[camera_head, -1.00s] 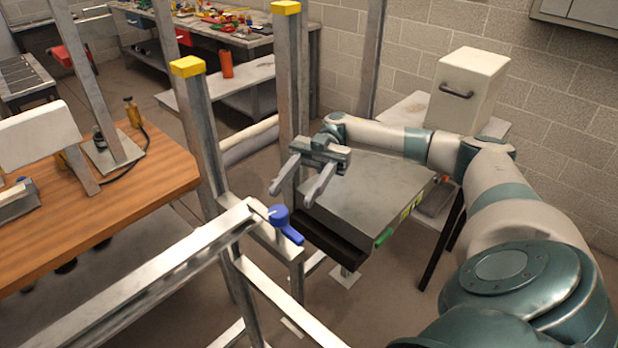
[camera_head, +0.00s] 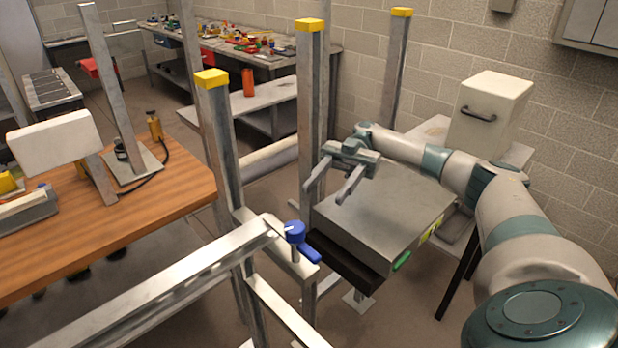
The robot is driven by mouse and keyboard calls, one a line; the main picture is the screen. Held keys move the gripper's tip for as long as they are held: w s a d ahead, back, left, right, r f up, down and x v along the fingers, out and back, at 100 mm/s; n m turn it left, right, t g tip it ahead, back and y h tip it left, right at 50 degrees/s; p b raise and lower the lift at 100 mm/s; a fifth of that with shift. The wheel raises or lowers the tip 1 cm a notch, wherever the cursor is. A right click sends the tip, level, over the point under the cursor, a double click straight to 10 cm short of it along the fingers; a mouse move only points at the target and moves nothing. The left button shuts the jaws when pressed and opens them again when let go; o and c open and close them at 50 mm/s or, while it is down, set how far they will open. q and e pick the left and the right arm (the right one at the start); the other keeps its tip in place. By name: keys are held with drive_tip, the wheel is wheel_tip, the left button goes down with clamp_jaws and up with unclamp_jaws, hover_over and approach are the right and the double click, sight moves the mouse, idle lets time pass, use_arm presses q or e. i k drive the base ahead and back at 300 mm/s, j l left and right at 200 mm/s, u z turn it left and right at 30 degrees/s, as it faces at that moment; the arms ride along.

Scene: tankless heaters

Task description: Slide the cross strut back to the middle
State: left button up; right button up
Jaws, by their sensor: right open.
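A pale metal bar (camera_head: 190,285), which looks like the cross strut, runs from the lower left up to a metal upright frame. A blue handle (camera_head: 296,232) sits at its right end, by the frame. My right gripper (camera_head: 324,194) is open and empty, with its two fingers pointing down and to the left. It appears above and to the right of the blue handle, apart from it and from the bar. The bar's near end is cut off by the picture's lower edge. My left gripper is not in view.
Yellow-capped metal posts (camera_head: 224,140) stand around the bar. A grey box (camera_head: 385,225) with a black front edge lies behind and below my right gripper. A wooden workbench (camera_head: 130,215) is at the left. A cream box (camera_head: 490,112) with a handle stands at the right.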

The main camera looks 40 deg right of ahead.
sight(106, 324)
drive_tip(key=k+l, duration=0.1)
drive_tip(key=k, duration=0.65)
drive_tip(key=k+l, duration=0.1)
drive_tip(key=k, duration=0.65)
